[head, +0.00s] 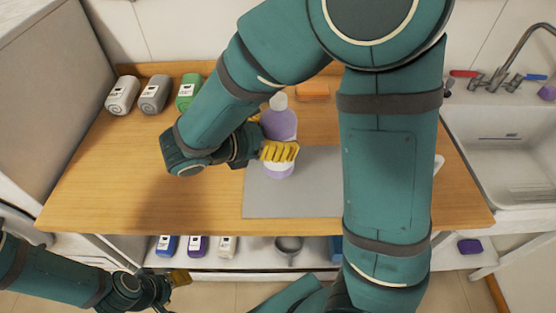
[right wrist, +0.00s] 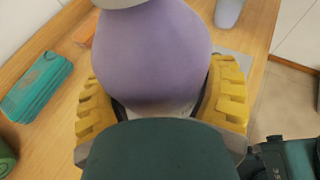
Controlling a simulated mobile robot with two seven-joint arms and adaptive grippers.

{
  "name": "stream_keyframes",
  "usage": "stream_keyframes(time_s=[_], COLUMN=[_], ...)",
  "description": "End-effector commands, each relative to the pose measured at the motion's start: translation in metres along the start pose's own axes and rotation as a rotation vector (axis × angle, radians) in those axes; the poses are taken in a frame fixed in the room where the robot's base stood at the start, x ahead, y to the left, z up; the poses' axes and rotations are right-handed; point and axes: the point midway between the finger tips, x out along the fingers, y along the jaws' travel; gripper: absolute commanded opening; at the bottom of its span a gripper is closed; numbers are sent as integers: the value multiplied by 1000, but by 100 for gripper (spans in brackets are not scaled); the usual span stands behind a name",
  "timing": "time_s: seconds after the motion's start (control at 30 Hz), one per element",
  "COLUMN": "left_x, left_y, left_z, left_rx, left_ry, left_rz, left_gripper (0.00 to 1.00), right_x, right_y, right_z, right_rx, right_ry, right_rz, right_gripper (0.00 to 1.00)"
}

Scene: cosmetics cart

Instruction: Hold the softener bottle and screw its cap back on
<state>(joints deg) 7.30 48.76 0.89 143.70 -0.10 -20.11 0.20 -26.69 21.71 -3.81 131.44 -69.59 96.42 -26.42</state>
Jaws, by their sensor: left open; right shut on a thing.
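The softener bottle (head: 279,125) is purple and stands upright at the left part of the grey mat (head: 262,204), with a whitish top. In the right wrist view the bottle body (right wrist: 155,50) sits between yellow finger pads, and a white part shows at the top edge. My right gripper (head: 278,151) is shut on the bottle. A pale lavender cup-like piece (right wrist: 228,12) stands apart from the bottle; I cannot tell whether it is the cap. My left gripper (head: 180,277) is open and empty, low at the left, in front of the table.
An orange block (head: 312,91) lies behind the mat. A teal case (right wrist: 38,88) shows in the wrist view. The sink (head: 500,150) is at right. The table's left front is clear; my right arm hides its right part.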

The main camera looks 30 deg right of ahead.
Motion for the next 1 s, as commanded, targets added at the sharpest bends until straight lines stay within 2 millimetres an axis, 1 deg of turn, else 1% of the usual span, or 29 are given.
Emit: stream_keyframes(time_s=[0.03,0.1,0.43,0.5,0.57,0.73,0.8,1.0], left_x=[4,5,4,6,8,17,18,17], left_y=[-2,-2,-2,-2,-3,-6,-7,-6], left_z=[0,0,-1,-1,-1,-2,-2,-2], left_rx=[0,0,0,0,1,1,1,1], left_ry=[1,2,3,3,4,8,9,10], left_rz=[0,0,0,0,0,0,0,0], left_gripper=[58,58,58,58,58,58,58,58], right_x=[3,5,5,6,9,18,20,19], right_y=[0,0,0,0,0,0,0,0], right_z=[-7,-12,-13,-16,-21,-44,-48,-48], right_rx=[-2,0,1,0,-2,-3,-1,1], right_ry=[-2,-2,-1,-1,-2,-3,-1,-1], right_rz=[0,0,1,1,1,0,0,1], right_gripper=[0,0,0,0,0,0,0,0])
